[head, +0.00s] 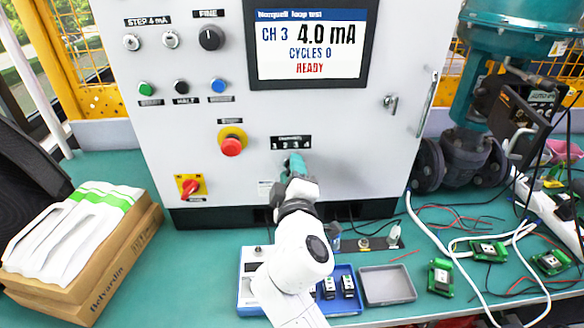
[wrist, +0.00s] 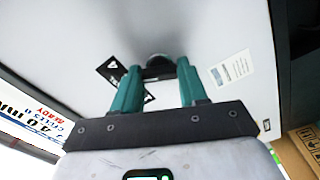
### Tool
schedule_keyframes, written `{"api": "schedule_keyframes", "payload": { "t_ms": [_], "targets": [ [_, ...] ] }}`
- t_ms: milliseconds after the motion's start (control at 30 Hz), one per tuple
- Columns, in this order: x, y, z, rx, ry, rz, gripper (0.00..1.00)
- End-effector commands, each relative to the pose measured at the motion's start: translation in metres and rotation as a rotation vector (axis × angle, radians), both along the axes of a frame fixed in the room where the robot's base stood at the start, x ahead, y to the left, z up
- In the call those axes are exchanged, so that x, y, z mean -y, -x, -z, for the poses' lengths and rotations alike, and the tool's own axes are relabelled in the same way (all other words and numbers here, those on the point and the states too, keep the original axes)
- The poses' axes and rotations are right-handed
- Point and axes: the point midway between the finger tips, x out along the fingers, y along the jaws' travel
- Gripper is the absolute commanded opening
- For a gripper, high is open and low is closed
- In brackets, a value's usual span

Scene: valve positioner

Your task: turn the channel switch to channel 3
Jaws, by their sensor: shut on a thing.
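The channel switch is a dark round knob (wrist: 157,62) under the label strip marked CHANNEL (head: 291,142), low on the white cabinet front. My gripper (head: 295,163) reaches up to it, and its teal fingers hide the knob in the head view. In the wrist view my gripper (wrist: 159,76) has a finger on each side of the knob and is shut on it. The knob's pointer is hidden. The screen (head: 312,45) reads CH 3, 4.0 mA, CYCLES 0, READY.
A red emergency button (head: 231,147) sits left of the switch, with a red-yellow rotary switch (head: 190,187) below it. A cardboard box (head: 125,245) stands at left. A grey tray (head: 387,285) and green circuit boards (head: 488,250) lie at right on the teal bench.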

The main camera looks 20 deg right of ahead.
Motion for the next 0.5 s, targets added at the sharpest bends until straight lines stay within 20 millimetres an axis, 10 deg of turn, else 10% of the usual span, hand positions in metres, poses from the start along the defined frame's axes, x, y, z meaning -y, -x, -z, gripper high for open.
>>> {"api": "schedule_keyframes", "payload": {
  "t_ms": [500],
  "targets": [
    [-0.0007, 0.0, 0.0014, -0.053, 0.155, -0.002, 0.12]
  ]
}}
